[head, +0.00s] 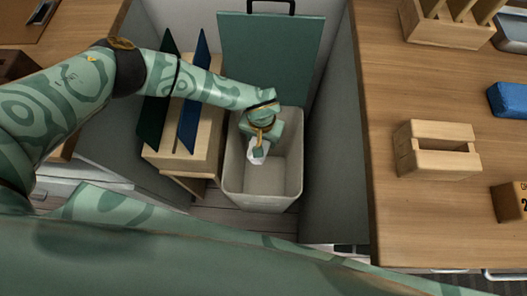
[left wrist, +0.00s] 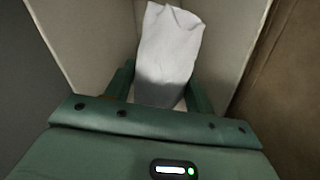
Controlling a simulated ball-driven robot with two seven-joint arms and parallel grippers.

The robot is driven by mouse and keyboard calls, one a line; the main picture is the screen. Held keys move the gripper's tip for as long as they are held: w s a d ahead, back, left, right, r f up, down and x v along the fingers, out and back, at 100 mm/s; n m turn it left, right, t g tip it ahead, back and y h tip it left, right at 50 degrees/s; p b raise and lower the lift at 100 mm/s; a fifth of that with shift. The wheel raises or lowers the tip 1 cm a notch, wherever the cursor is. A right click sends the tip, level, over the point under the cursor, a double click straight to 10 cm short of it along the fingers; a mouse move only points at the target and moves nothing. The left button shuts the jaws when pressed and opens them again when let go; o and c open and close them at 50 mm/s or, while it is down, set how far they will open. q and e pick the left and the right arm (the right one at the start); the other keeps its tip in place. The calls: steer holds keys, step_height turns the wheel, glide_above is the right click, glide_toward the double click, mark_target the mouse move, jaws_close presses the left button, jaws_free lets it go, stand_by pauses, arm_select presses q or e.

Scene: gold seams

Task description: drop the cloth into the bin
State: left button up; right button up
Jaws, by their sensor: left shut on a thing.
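A white cloth (head: 257,157) hangs from my left gripper (head: 260,148) in the head view. My left gripper is shut on it, over the open mouth of the bin (head: 232,184). The bin is a pale grey, open-topped box on the floor between the two wooden worktops. In the left wrist view the cloth (left wrist: 168,50) stands out ahead of the gripper (left wrist: 160,85), with the bin's pale inner walls (left wrist: 85,40) around it. The bin's visible floor looks empty. My right gripper is not in view.
A wooden rack (head: 205,140) with upright dark panels stands left of the bin. A green board (head: 270,50) leans behind it. The right worktop (head: 405,215) holds a slotted wooden block (head: 435,163) and a blue object (head: 509,99).

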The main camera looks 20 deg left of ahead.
arm_select(q)
steer(key=o, duration=1)
steer(key=shift+o, duration=0.2)
steer(key=shift+r, duration=0.4)
step_height(320, 180, up, 6)
steer(key=p, duration=0.3)
steer(key=shift+w+p, duration=0.1)
steer(key=shift+p, duration=0.2)
step_height(320, 180, up, 9)
steer(key=p, duration=0.3)
steer(key=shift+r+p, duration=0.2)
steer(key=shift+p, duration=0.1)
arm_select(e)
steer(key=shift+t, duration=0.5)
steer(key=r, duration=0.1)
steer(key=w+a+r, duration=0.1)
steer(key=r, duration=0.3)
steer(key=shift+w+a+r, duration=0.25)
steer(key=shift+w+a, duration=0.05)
